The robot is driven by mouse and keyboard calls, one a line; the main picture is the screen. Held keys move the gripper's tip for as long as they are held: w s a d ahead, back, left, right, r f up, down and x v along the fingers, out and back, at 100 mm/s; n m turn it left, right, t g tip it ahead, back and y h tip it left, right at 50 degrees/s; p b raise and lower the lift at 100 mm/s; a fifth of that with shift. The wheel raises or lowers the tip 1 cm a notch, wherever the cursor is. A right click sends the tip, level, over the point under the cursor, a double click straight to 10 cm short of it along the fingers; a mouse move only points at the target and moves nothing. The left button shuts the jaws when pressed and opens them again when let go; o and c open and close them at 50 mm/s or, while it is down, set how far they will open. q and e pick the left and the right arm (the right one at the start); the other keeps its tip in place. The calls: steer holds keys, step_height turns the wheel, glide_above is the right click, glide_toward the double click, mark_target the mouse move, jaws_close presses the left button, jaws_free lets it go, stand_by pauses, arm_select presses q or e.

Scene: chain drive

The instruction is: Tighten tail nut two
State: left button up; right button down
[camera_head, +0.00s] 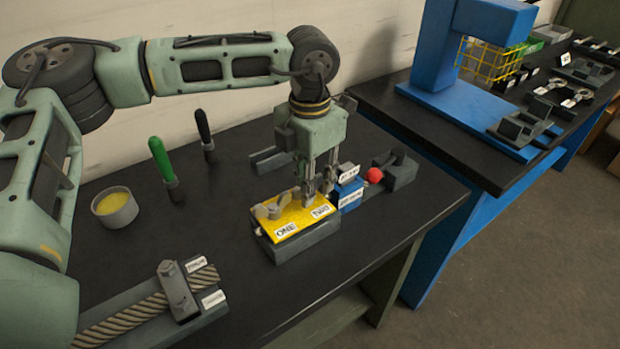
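A yellow plate (291,219) on a grey block carries labels ONE (286,230) and TWO (321,211). A grey nut-like part (270,209) sits on its left, by label ONE. My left gripper (318,190) points straight down over the right part of the plate, just behind label TWO. Its fingers cover the spot where a second nut could sit, so I cannot tell if they are closed on one. My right gripper is out of view.
A blue block (347,193) with labels and a red ball knob (374,175) stand close right of the gripper. A green-handled tool (160,160), a black-handled tool (205,135), a yellow-filled cup (114,207) and a rope fixture (150,305) stand left. A blue press (470,60) is on the other bench.

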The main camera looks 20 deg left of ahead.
arm_select(q)
jaws_close()
steer(key=shift+f+m+b, duration=0.15)
steer(key=shift+m+b, duration=0.2)
steer(key=shift+m, duration=0.45)
steer(key=shift+d, duration=0.1)
steer(key=shift+o, duration=0.4)
jaws_free()
steer(key=shift+s, duration=0.1)
steer(key=shift+o, duration=0.3)
steer(key=shift+d, duration=0.15)
